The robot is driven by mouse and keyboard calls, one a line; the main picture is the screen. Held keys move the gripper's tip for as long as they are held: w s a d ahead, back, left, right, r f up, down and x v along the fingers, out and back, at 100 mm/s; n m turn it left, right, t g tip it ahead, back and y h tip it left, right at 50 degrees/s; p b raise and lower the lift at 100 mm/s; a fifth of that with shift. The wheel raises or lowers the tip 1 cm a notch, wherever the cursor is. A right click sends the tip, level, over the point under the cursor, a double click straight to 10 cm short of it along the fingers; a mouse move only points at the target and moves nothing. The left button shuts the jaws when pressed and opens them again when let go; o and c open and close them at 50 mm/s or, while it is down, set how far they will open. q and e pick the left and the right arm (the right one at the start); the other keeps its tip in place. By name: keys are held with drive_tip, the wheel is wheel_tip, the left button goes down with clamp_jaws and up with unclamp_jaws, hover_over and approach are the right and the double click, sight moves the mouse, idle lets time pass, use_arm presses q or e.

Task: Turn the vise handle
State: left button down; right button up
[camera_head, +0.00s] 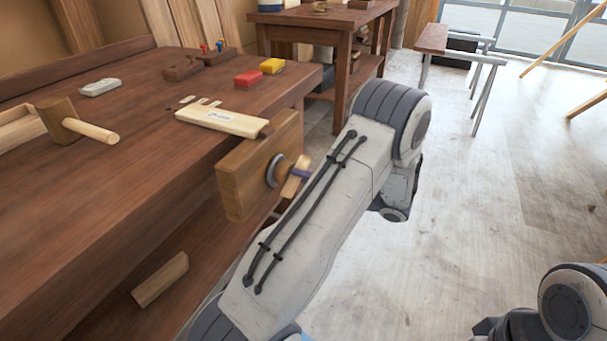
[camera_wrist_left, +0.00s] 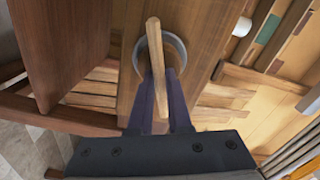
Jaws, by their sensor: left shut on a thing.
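The vise (camera_head: 240,190) is a thick wooden jaw block on the front corner of the workbench, with a round metal collar (camera_head: 274,171) on its face. Its handle (camera_head: 291,187) is a pale wooden bar across the collar. In the left wrist view the handle (camera_wrist_left: 154,45) stands nearly upright in the picture, in front of the grey ring. My left gripper (camera_head: 301,174) is shut on the handle; its purple fingers lie on either side of the bar in the wrist view (camera_wrist_left: 160,85). In the head view my left forearm hides most of this gripper. My right gripper is not in view.
The workbench (camera_head: 130,200) carries a wooden mallet (camera_head: 75,122), a pale labelled board (camera_head: 222,121), and red (camera_head: 248,79) and yellow (camera_head: 271,66) blocks. A wooden block (camera_head: 160,280) lies on the lower shelf. Open floor lies to the right, with a sawhorse (camera_head: 460,50) farther back.

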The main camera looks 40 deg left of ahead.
use_arm(q)
drive_tip(key=m+p, duration=0.1)
drive_tip(key=m, duration=0.2)
drive_tip(key=shift+d+f+m, duration=0.1)
drive_tip(key=shift+f+m, duration=0.05)
drive_tip(key=shift+m, duration=0.15)
idle(1.2)
drive_tip(key=c, duration=0.9)
unclamp_jaws()
drive_tip(key=shift+w+d, duration=0.15)
drive_tip(key=shift+o, duration=0.2)
drive_tip(key=v, duration=1)
drive_tip(key=shift+d, duration=0.1)
